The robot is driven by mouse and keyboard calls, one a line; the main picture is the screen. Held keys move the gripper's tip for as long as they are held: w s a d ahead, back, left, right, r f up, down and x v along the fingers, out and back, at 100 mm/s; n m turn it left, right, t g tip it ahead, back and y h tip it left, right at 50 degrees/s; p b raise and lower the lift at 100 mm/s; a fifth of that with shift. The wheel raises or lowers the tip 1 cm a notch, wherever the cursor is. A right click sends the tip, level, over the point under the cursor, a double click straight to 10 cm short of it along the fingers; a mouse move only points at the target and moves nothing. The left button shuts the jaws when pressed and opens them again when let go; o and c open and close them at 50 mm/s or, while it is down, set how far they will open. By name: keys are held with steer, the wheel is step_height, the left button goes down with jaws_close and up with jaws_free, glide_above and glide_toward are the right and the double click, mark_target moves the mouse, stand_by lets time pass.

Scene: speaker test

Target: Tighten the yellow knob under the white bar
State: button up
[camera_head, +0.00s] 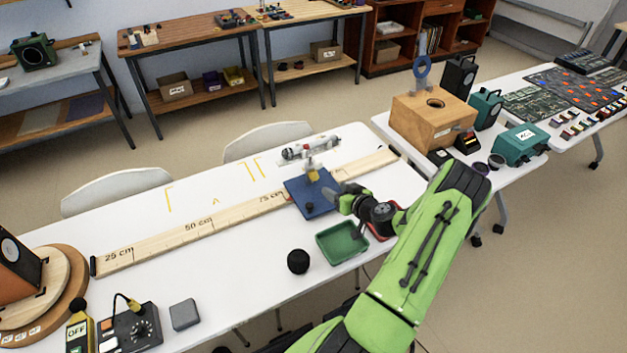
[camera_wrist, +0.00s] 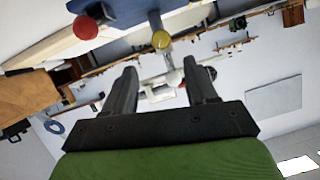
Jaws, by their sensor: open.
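The white bar (camera_head: 311,149) is a cylinder with grey ends, held level on a short stand above a blue base plate (camera_head: 309,200). The yellow knob (camera_head: 313,175) is on the stand below the bar. In the wrist view, which looks upside down, the yellow knob (camera_wrist: 160,40) shows on the post, and the white bar (camera_wrist: 160,90) shows between the fingers. My gripper (camera_head: 334,197) is right of the stand, pointing at it. In the wrist view my gripper (camera_wrist: 158,68) is open, with nothing between the fingertips; the knob appears beyond them.
A red ball-shaped knob (camera_wrist: 86,27) is near the yellow one in the wrist view. A long wooden ruler (camera_head: 195,226) runs along the white table under the blue plate. A green tray (camera_head: 342,243) and a black round object (camera_head: 298,261) are in front.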

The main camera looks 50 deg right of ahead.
mark_target(316, 178)
steer(key=x, duration=1.1)
steer(key=shift+w+f, duration=0.1)
steer(key=shift+w, duration=0.05)
steer(key=shift+c, duration=0.5)
